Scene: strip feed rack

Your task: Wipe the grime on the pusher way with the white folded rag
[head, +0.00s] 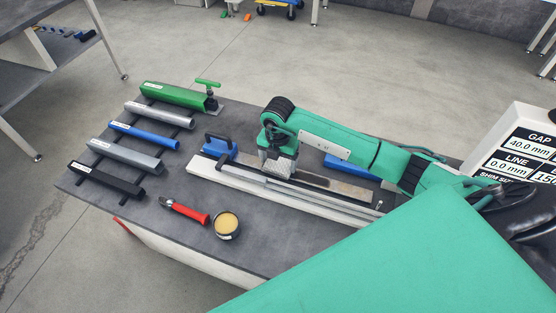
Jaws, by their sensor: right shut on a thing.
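The pusher way is a long pale rail with a dark strip (330,184), running from the middle of the bench towards the lower right. Dark, brownish patches show on it right of my gripper; I cannot tell clearly which are grime. My right gripper (274,146) points down over the way, shut on a pale grey-white thing (279,163), seemingly the folded rag. The rag is low at the way's surface; whether it touches is hard to tell. The gripper hides part of the way. My left gripper is not in view.
A blue block with a dark handle (221,148) stands at the way's left end. Green (174,96), blue (144,135), grey and black bars lie at left. A red-handled tool (185,211) and a tin (227,224) lie in front. A GAP/LINE sign (520,150) stands right.

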